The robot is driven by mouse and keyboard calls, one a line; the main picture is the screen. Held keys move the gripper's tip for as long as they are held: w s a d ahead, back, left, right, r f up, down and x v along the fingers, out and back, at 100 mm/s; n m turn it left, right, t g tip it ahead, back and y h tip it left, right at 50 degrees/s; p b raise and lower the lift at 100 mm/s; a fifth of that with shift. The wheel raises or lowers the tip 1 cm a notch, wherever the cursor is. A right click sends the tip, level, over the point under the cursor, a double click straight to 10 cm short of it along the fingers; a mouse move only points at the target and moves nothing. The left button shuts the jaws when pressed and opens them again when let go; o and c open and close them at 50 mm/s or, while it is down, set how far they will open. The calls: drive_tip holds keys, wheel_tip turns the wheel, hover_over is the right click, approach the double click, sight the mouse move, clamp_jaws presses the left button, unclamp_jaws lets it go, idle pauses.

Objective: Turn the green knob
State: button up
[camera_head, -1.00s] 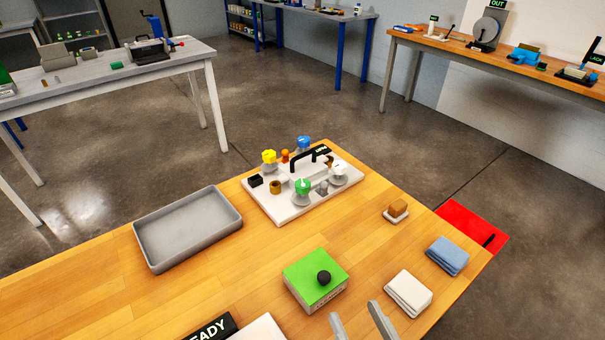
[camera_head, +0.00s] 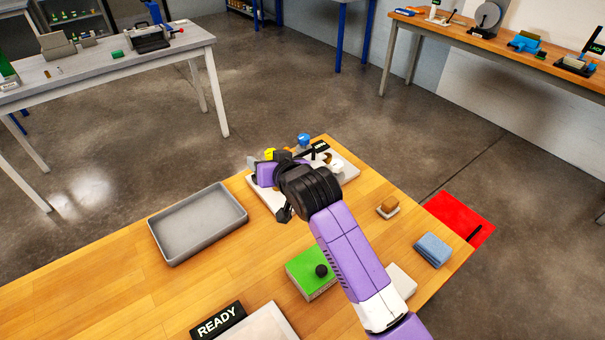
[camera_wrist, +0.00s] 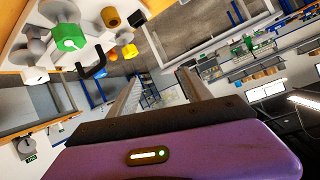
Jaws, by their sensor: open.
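The green knob (camera_wrist: 68,37) shows at the upper left of the wrist view, on a white panel (camera_head: 262,197). In the head view my arm hides it. My gripper (camera_wrist: 160,80) is open, with nothing between its two fingers. The green knob lies outside the fingers, off to their left in the wrist view, and does not appear to be touched. In the head view my wrist and gripper are over the panel and cover most of it.
A yellow knob (camera_head: 269,154), blue knob (camera_head: 303,140) and white knob (camera_head: 337,165) are close by, with a black handle (camera_head: 320,147). A grey tray (camera_head: 160,238) is left. A green-topped box (camera_head: 304,264) with a black ball is nearer. Bare wood lies between.

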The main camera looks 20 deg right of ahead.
drive_tip(key=w+d+r+g+h+p, duration=0.1)
drive_tip(key=w+d+r+g, duration=0.1)
drive_tip(key=w+d+g, duration=0.1)
drive_tip(key=s+d+f+m+g+h, duration=0.3)
drive_tip(key=s+d+f+m+g, duration=0.1)
drive_tip(key=s+d+f+g, duration=0.15)
drive_tip(key=shift+p+x, duration=0.8)
drive_tip(key=shift+x, duration=2.8)
drive_tip(key=shift+w+a, duration=0.1)
drive_tip(key=shift+a, duration=0.1)
clamp_jaws()
